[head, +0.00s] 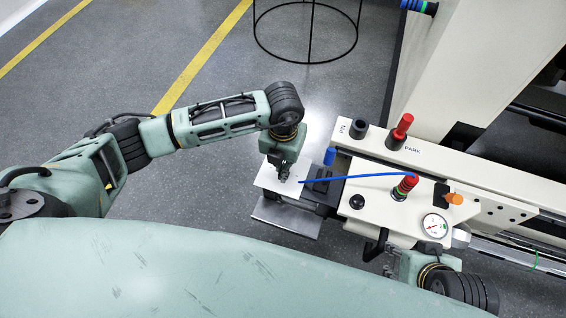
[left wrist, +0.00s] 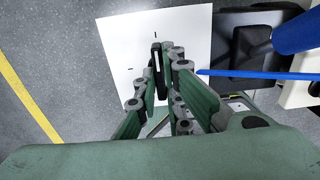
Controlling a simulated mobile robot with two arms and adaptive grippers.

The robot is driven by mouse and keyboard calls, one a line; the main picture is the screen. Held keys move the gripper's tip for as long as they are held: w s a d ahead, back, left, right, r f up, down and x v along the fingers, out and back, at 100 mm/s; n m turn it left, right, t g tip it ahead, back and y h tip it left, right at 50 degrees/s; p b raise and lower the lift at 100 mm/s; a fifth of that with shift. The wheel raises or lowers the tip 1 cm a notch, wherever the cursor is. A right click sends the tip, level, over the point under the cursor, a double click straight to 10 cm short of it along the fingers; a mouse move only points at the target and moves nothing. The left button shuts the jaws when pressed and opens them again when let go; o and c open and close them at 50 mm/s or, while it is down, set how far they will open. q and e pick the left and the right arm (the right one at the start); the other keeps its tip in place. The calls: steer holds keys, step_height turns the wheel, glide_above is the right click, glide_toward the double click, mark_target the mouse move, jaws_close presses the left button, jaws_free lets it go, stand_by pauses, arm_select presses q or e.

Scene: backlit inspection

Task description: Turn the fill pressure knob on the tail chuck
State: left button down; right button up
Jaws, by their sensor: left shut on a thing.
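I cannot read which knob is labelled fill pressure. My left gripper (head: 284,177) points down at a white card (head: 264,179), left of the panel. In the left wrist view its fingers (left wrist: 165,55) are closed together over the card (left wrist: 120,60); the grip itself is partly hidden. My right gripper (head: 390,263) is low at the panel's front edge, below the gauge; its fingertips are unclear.
A blue line (head: 360,176) runs from the red knob to the card. A blue cylinder (head: 329,156) and another red knob (head: 403,126) stand behind. A grey plate (head: 287,217) lies below the card. A black wire stand (head: 310,40) is on the floor, which is clear at left.

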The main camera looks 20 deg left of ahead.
stand_by(0.3)
arm_select(q)
steer(key=c, duration=1.9)
jaws_free()
steer(key=shift+o, duration=0.2)
steer(key=shift+r, duration=0.1)
step_height(320, 180, up, 12)
